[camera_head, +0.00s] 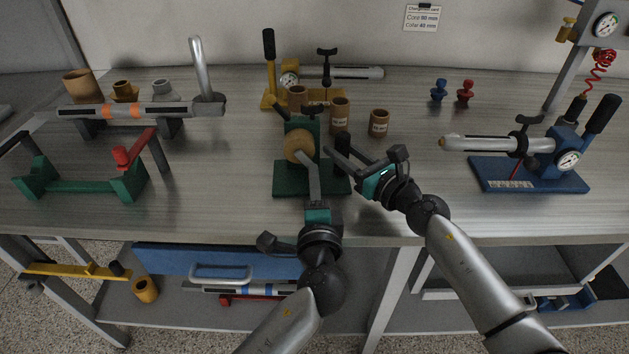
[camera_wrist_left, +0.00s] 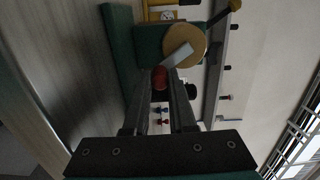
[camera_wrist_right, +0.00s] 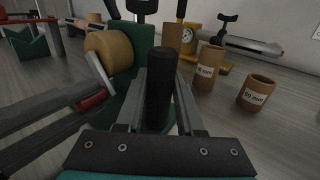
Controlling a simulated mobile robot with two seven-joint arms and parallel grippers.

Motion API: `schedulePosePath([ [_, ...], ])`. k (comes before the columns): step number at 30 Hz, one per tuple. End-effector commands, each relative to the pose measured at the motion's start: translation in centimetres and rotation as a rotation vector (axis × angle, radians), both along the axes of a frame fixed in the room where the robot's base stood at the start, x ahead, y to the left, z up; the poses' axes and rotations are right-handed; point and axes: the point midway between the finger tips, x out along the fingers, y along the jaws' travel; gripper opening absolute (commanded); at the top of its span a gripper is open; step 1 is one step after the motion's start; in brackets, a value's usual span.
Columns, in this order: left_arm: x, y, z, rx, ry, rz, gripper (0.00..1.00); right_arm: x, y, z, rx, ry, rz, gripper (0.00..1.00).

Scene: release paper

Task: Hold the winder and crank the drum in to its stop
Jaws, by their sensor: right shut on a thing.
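The winder is a green stand with a green base (camera_head: 290,183) on the table. It carries a tan drum (camera_head: 299,146), also in the left wrist view (camera_wrist_left: 184,45), with a pale crank arm (camera_head: 314,181) hanging down. The crank's red knob (camera_wrist_left: 160,77) is between the fingertips of my left gripper (camera_head: 316,200), which looks open around it; whether a finger touches the knob is unclear. My right gripper (camera_head: 345,165) is shut on the winder's upright black handle (camera_wrist_right: 159,88) beside the stand. In the right wrist view the red knob (camera_wrist_right: 92,98) is partly hidden by my left fingers.
Labelled brown cups (camera_head: 379,123) stand right of the winder. A yellow device (camera_head: 290,85) is behind it. A blue gauge stand (camera_head: 530,174) is at right. A tube on cradles (camera_head: 140,110) and a green-and-red frame (camera_head: 90,185) are at left. Table between is clear.

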Motion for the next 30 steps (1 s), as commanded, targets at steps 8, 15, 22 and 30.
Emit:
schedulePosePath([
  [8,0.0,0.1,-0.2,-0.001,0.003,0.003,0.55,0.0,-0.1,0.0,0.000,0.000,-0.002,0.00],
  [15,0.0,0.0,-0.1,-0.002,0.001,0.001,0.55,0.0,-0.1,0.0,-0.001,-0.001,-0.002,0.00],
  [22,-2.0,-0.1,-0.2,-0.003,0.004,0.001,0.55,0.0,-0.1,0.0,-0.001,-0.001,-0.002,0.00],
  [30,-6.0,-0.4,-0.2,-0.002,0.004,0.002,0.55,0.0,-0.1,0.0,-0.001,-0.001,-0.002,0.00],
])
